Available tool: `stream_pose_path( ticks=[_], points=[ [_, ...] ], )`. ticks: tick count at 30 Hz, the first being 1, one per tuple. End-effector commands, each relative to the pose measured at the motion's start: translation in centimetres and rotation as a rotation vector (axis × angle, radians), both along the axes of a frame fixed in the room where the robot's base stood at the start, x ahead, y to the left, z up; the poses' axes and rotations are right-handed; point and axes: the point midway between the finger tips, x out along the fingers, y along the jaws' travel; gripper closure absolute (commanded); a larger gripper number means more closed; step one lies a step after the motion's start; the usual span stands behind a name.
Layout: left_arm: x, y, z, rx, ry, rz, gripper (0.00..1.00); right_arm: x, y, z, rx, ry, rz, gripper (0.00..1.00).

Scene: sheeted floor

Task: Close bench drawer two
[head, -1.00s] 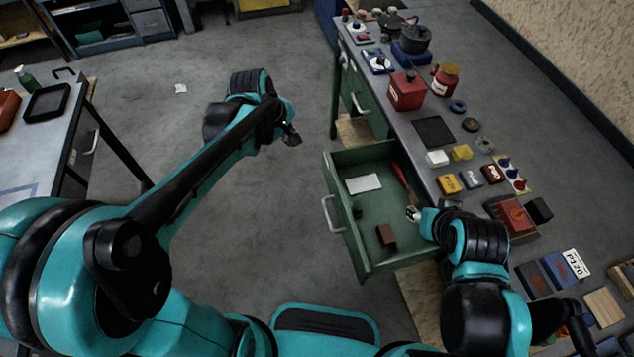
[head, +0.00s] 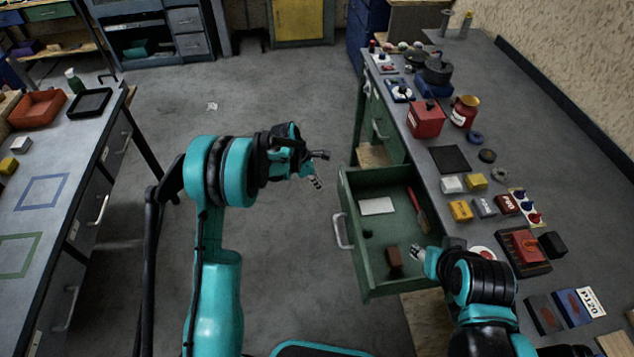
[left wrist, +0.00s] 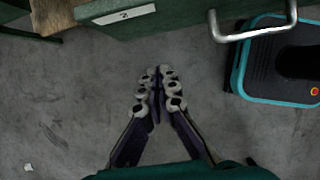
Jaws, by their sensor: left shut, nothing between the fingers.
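The green bench drawer (head: 376,283) stands pulled out from the bench on the right, with its metal handle (head: 342,231) facing left. In the left wrist view a green drawer front (left wrist: 185,18) runs along the top, with a label that seems to read 2 (left wrist: 124,14) and a handle (left wrist: 254,30). My left gripper (head: 318,169) is shut and empty, left of the drawer's far front corner and apart from it. Its closed fingers (left wrist: 160,92) show over floor in the wrist view. My right gripper (head: 417,256) is over the drawer's near right side; its fingers are too small to read.
The drawer holds a white card (head: 377,206), a brown block (head: 394,262) and a red-handled tool (head: 415,202). The grey bench top (head: 470,70) carries many small items. Another bench (head: 45,190) stands at the left.

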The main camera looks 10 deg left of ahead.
Motion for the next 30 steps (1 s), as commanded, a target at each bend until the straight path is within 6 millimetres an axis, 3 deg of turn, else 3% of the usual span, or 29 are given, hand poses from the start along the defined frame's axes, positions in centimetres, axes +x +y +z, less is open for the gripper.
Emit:
stream_pose_path(
  ticks=[1,7,15,30],
  points=[
    [0.1,-0.5,-1.5,0.000,-0.001,-0.002,1.00,0.0,0.0,-0.8,0.000,0.000,0.000,0.58],
    [0.6,-1.9,-5.3,0.000,-0.001,-0.003,1.00,0.0,0.0,-2.1,0.000,0.000,0.000,0.58],
    [1.7,-5.2,-4.9,0.002,-0.002,-0.003,1.00,0.0,0.0,-2.9,0.000,0.000,0.000,0.58],
    [1.8,-5.7,-4.8,0.001,-0.001,-0.001,1.00,0.0,0.0,-2.9,0.000,0.000,0.000,0.58]
  ],
)
